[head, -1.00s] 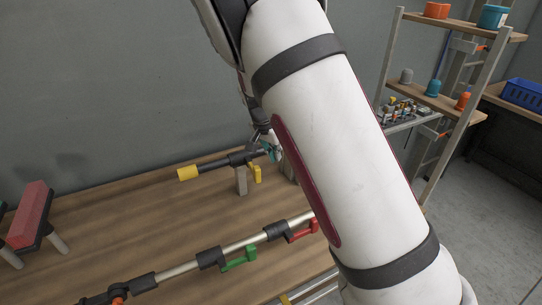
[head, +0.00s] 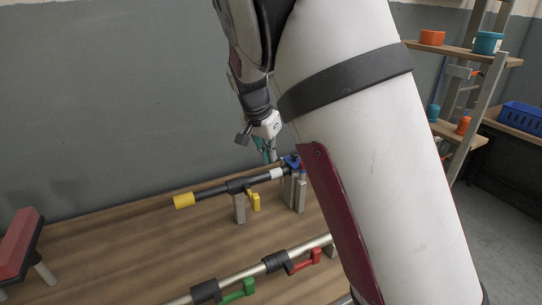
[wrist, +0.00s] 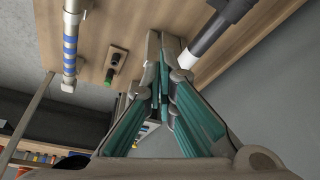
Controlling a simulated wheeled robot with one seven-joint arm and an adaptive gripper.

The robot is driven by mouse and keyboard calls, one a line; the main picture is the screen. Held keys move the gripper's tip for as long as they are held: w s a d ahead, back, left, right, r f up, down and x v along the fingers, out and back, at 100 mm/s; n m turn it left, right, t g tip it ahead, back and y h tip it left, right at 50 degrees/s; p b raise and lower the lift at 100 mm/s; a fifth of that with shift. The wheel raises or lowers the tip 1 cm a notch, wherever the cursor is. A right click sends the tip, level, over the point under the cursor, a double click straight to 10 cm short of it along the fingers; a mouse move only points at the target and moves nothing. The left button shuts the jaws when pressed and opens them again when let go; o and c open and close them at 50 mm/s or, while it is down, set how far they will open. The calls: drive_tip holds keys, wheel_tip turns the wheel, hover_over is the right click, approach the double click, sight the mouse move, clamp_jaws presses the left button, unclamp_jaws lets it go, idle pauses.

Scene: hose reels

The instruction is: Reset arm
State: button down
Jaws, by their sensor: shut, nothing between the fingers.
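My gripper (head: 268,150) hangs above the far part of the wooden bench (head: 110,240) in the head view, partly hidden by my own arm. In the wrist view its teal-padded fingers (wrist: 162,88) are together, with nothing between them. Below the gripper in the head view, a black bar with a yellow end (head: 184,200) and a white band rests on grey supports. A yellow handle (head: 254,203) hangs from this bar, and a blue part (head: 291,162) sits at its right end. The gripper appears apart from the bar.
Nearer on the bench is a metal pipe (head: 240,268) with a green handle (head: 238,291) and a red handle (head: 304,262). A red padded block (head: 18,243) stands at the left. A shelf with an orange container (head: 432,38) and a blue basket (head: 522,116) are at the right.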

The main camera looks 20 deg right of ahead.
drive_tip(key=s+r+n+t+y, duration=0.1)
drive_tip(key=s+r+n+y, duration=0.1)
drive_tip(key=s+r, duration=0.5)
drive_tip(key=s+r+n+y, duration=0.2)
drive_tip(key=s+r+n, duration=0.1)
drive_tip(key=s, duration=0.7)
drive_tip(key=s+n+t+h, duration=0.1)
drive_tip(key=s+n, duration=0.4)
drive_tip(key=s, duration=1.1)
drive_tip(key=shift+s+a+r+n+t, duration=0.25)
drive_tip(key=shift+r+t, duration=0.2)
drive_tip(key=shift+t, duration=0.25)
